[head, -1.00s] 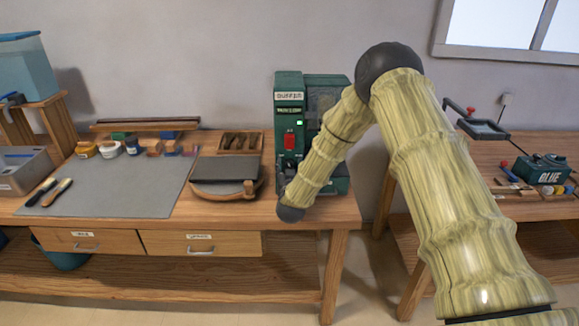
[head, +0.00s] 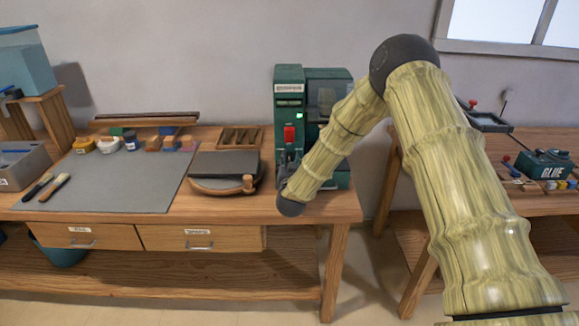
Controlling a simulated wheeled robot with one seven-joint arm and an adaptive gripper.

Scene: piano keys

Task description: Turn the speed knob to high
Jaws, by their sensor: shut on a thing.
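The green machine (head: 290,80) stands at the right end of the workbench. Its front column has a white label, a small lit green light and a red switch (head: 290,134). My gripper (head: 287,160) is against the lower front of this column, just below the red switch. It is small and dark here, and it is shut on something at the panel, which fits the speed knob. The knob itself is hidden behind the gripper and wrist, so its pointer and setting cannot be read.
A round sander-like disc (head: 225,170) sits just left of my wrist on the bench (head: 340,208). A grey mat (head: 110,185) with brushes and small jars lies farther left. A second bench (head: 545,206) with a green GLUE box (head: 545,165) stands right.

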